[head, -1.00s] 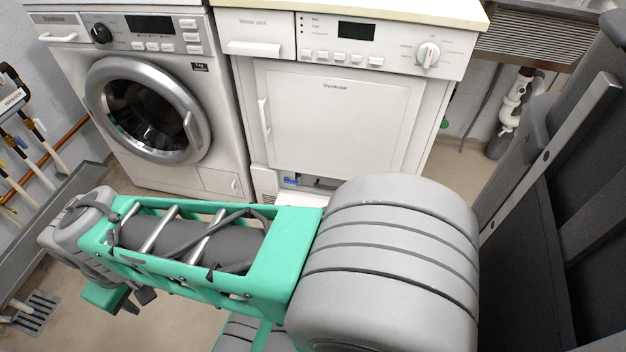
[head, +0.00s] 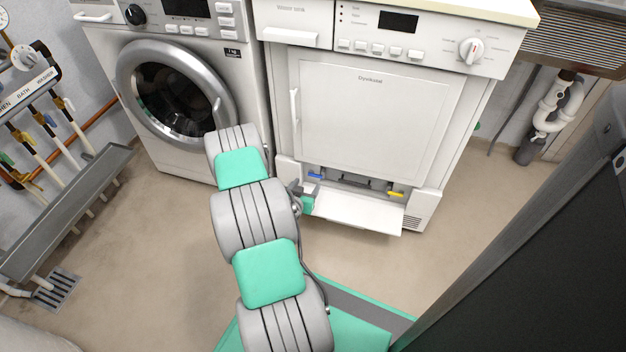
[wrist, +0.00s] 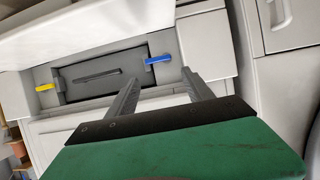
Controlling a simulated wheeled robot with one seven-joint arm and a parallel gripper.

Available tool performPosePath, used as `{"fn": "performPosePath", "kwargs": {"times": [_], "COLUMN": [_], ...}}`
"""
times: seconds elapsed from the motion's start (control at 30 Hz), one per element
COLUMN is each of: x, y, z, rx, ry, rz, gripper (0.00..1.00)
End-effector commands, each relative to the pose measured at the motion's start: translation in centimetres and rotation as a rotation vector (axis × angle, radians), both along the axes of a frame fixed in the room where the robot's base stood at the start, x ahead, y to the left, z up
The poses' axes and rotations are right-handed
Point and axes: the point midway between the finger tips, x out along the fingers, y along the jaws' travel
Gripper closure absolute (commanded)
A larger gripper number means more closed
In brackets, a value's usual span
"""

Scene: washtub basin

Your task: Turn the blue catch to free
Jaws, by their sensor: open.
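The blue catch (head: 315,175) sits at the left end of the low recess under the dryer door. In the wrist view the blue catch (wrist: 158,59) lies roughly level at the right end of a grey panel (wrist: 95,78). My gripper (wrist: 161,74) is open and empty, its two fingertips just short of the blue catch, one to each side of it in the picture. Contact cannot be told. In the head view my gripper (head: 300,190) is at the recess's left end, partly hidden by my arm.
A yellow catch (head: 396,194) is at the recess's other end; it also shows in the wrist view (wrist: 45,87). A white flap (head: 350,212) hangs open below the recess. The washing machine (head: 175,95) stands left. Floor in front is clear.

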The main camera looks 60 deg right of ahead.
Motion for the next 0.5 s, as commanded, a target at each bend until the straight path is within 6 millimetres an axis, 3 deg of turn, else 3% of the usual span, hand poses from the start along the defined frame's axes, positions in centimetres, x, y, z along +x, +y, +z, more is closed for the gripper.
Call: {"fn": "performPosePath", "kwargs": {"times": [0.17,0.5], "x": [-0.4,0.5], "y": [-1.3,-6.6], "z": [-1.4,-3.6], "rx": [-0.012,-0.01], "ry": [-0.01,-0.007], "rz": [0.005,0.006], "gripper": [0.4,0.4]}}
